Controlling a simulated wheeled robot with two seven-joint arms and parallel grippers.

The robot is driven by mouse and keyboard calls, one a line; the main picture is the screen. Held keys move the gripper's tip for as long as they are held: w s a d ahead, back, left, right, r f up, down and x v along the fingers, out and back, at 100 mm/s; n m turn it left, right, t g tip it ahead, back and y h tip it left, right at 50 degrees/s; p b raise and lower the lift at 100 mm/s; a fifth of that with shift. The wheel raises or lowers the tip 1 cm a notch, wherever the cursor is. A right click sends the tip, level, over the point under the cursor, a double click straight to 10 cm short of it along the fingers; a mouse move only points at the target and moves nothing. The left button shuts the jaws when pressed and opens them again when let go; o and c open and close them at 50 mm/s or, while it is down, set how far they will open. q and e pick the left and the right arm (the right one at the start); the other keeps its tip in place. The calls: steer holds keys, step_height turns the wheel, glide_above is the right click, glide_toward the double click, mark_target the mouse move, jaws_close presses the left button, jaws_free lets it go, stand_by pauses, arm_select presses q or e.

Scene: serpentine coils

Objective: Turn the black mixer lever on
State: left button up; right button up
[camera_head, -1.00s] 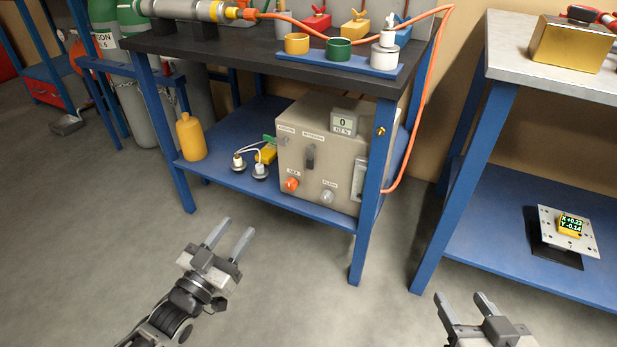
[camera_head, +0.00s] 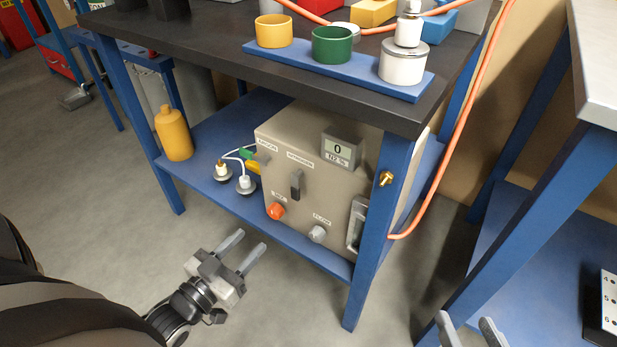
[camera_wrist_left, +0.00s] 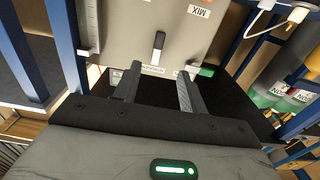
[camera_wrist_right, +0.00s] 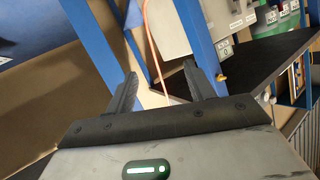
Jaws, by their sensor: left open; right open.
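The beige mixer box (camera_head: 300,150) sits on the blue lower shelf under the black-topped bench. Its black lever (camera_head: 296,184) is on the front face, left of the middle, standing about upright. The lever also shows in the left wrist view (camera_wrist_left: 158,47), ahead of and between the fingers. My left gripper (camera_head: 254,246) is open and empty, in front of and below the box, apart from the lever. It also shows in its wrist view (camera_wrist_left: 157,80). My right gripper (camera_head: 464,322) is at the bottom edge of the head view, open and empty; its fingers show in its wrist view (camera_wrist_right: 158,75).
The box also bears an orange knob (camera_head: 275,210), a grey flow knob (camera_head: 318,233) and a display (camera_head: 340,149) reading 0. A blue bench leg (camera_head: 374,235) stands at its right. A yellow bottle (camera_head: 173,133) and an orange hose (camera_head: 462,130) are nearby.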

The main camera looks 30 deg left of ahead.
mark_target(294, 196)
arm_select(q)
steer(key=w+b, duration=0.1)
steer(key=w, duration=0.4)
steer(key=w+b, duration=0.2)
steer(key=w, duration=0.3)
steer(key=w+d+b, duration=0.1)
steer(key=w, duration=0.4)
steer(key=shift+w+d, duration=0.1)
steer(key=shift+w, duration=0.2)
arm_select(e)
steer(key=shift+a+r+m+t+y, duration=0.6)
steer(key=shift+a+r+y, duration=0.1)
steer(key=shift+y, duration=0.1)
steer(key=shift+w+r, duration=0.1)
arm_select(q)
jaws_close()
arm_select(e)
steer(key=shift+r, duration=0.1)
